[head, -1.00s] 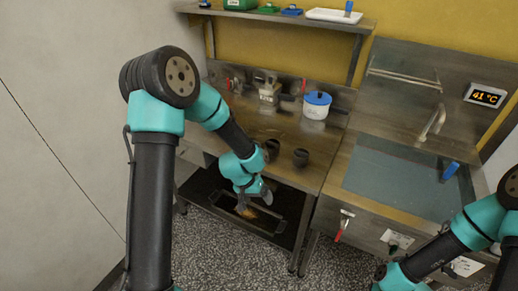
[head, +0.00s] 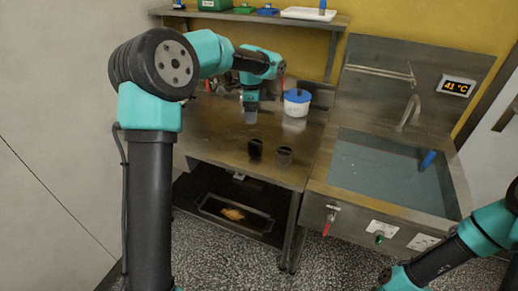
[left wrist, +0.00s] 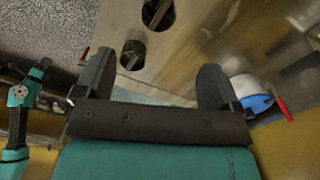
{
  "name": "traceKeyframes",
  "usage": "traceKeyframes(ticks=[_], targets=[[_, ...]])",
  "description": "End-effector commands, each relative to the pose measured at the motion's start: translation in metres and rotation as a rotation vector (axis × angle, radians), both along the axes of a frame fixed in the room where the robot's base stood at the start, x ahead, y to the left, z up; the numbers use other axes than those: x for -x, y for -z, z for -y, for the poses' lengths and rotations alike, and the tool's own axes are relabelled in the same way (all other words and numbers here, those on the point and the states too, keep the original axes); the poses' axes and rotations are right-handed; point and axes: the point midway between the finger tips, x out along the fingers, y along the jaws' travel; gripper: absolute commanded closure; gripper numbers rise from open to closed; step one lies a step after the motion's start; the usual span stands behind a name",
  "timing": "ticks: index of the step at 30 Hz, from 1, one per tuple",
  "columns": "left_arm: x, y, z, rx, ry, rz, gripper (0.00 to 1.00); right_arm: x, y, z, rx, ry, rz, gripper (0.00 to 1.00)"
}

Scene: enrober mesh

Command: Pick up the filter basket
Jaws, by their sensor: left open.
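My left gripper (head: 250,117) points down over the back of the steel counter, left of the blue-lidded pot. In the left wrist view its two dark fingers (left wrist: 153,88) are apart with nothing held between them. Two dark round vessels (head: 255,149) (head: 284,157) stand side by side near the counter's front edge, apart from the gripper. They also show in the left wrist view (left wrist: 133,52) with open tops. I cannot tell which thing is the filter basket. A metal fixture at the back of the counter is mostly hidden by my left arm. My right gripper is out of view.
The blue-lidded white pot (head: 296,101) stands right of the gripper. A shelf (head: 335,21) hangs above. A sink (head: 385,175) holds a blue object (head: 428,160). A dark tray (head: 235,218) with orange matter lies below the counter. The counter's middle is clear.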

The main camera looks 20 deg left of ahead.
Motion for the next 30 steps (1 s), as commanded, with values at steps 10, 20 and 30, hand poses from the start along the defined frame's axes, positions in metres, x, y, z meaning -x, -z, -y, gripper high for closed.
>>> traceKeyframes(ticks=[10, 20, 30], targets=[[0.001, 0.021, 0.000, 0.001, -0.002, -0.004, 0.11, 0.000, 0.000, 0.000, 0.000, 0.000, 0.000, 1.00], [0.001, 0.077, 0.001, 0.003, -0.002, -0.004, 0.11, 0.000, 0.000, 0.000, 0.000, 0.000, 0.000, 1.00], [0.000, 0.122, 0.001, 0.003, -0.003, -0.001, 0.11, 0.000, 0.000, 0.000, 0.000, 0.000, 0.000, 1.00]])
